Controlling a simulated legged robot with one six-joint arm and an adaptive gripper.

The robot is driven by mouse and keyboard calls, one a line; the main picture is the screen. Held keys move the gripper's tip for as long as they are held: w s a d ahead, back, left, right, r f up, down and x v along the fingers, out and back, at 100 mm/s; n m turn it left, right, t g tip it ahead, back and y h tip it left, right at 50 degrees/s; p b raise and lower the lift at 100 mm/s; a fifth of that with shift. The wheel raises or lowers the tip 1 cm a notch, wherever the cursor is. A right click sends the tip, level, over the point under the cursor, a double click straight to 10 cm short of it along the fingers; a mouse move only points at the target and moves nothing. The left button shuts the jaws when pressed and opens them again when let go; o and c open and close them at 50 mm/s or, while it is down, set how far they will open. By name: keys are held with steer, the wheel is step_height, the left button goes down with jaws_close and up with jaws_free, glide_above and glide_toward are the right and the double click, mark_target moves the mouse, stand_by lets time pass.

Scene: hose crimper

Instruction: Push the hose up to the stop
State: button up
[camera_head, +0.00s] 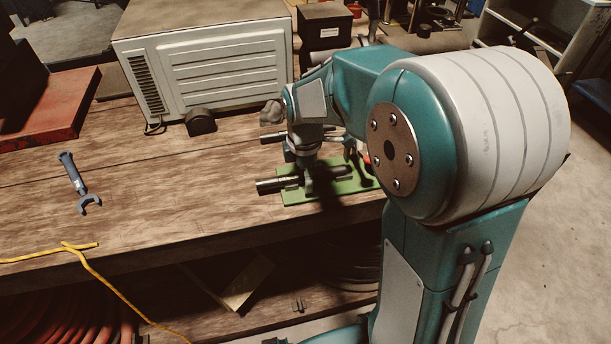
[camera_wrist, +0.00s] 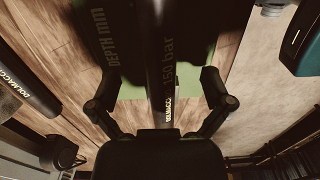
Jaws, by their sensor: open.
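The dark hose (camera_head: 271,186) lies along a green base plate (camera_head: 345,187) on the wooden bench, its left end sticking out past the plate. My gripper (camera_head: 306,178) is low over the plate, pointing down. In the wrist view the hose (camera_wrist: 167,70), printed "150 bar", runs between the two fingers of my gripper (camera_wrist: 160,82). The fingers are open, one on each side, with gaps to the hose. A dark part marked "DEPTH mm" (camera_wrist: 97,35) is beside the hose. I cannot make out the stop; my arm covers the plate's right side in the head view.
Another dark cylinder, marked "DOLMACO" (camera_wrist: 27,88), lies left in the wrist view. A white ribbed machine (camera_head: 225,65) stands behind. A blue-handled tool (camera_head: 75,178), a yellow cord (camera_head: 85,262) and a red case (camera_head: 52,108) are to the left. The bench's front-left middle is bare.

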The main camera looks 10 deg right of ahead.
steer(key=shift+r, duration=4.55)
steer(key=s+d+r+m+t, duration=0.1)
steer(key=s+r+m+t, duration=0.1)
steer(key=s+m, duration=0.7)
steer(key=s+d+r+m+t, duration=0.1)
steer(key=s+d+m+t, duration=0.1)
steer(key=s+m, duration=0.6)
steer(key=shift+s+r+m+t, duration=0.35)
steer(key=shift+s+m+t, duration=0.05)
steer(key=shift+s+t, duration=0.4)
steer(key=shift+c, duration=0.3)
